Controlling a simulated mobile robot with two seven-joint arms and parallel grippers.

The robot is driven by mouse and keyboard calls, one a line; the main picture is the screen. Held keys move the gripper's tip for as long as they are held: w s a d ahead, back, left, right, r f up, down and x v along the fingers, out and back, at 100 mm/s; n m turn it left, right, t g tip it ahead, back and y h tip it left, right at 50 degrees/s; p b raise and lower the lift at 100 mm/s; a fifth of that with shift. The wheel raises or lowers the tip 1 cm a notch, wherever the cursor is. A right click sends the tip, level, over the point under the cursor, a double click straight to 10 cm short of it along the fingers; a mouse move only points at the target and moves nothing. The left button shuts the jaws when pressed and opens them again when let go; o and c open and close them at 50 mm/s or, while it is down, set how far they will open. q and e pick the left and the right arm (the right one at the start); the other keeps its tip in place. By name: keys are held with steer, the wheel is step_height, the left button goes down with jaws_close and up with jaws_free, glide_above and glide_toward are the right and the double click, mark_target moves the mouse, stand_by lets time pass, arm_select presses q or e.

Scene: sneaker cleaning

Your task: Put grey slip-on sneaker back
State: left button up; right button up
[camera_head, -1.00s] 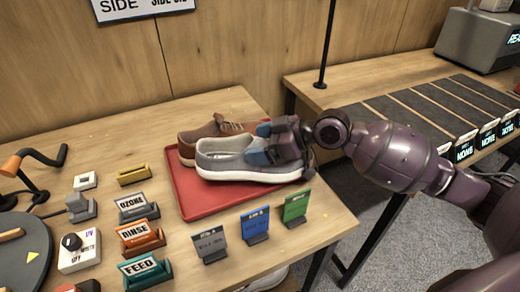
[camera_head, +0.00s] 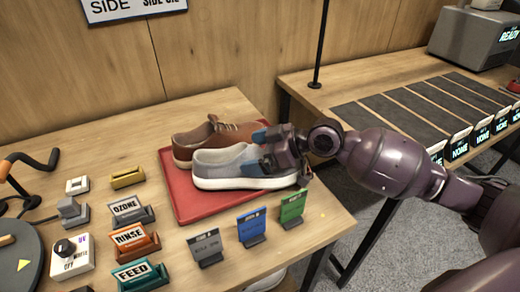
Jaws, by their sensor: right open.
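Whether the fingers touch the shoe, I cannot tell. My left gripper is not in view.
Grey, blue (camera_head: 252,228) and green (camera_head: 293,208) cards stand in front of the tray. Labelled OZONE, RINSE (camera_head: 133,242) and FEED blocks stand left. A second table (camera_head: 345,85) at right holds several dark strips marked NONE. A floor gap separates the tables.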

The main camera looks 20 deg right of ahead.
steer(key=shift+r, duration=0.3)
steer(key=v, duration=1.2)
steer(key=shift+p, duration=0.45)
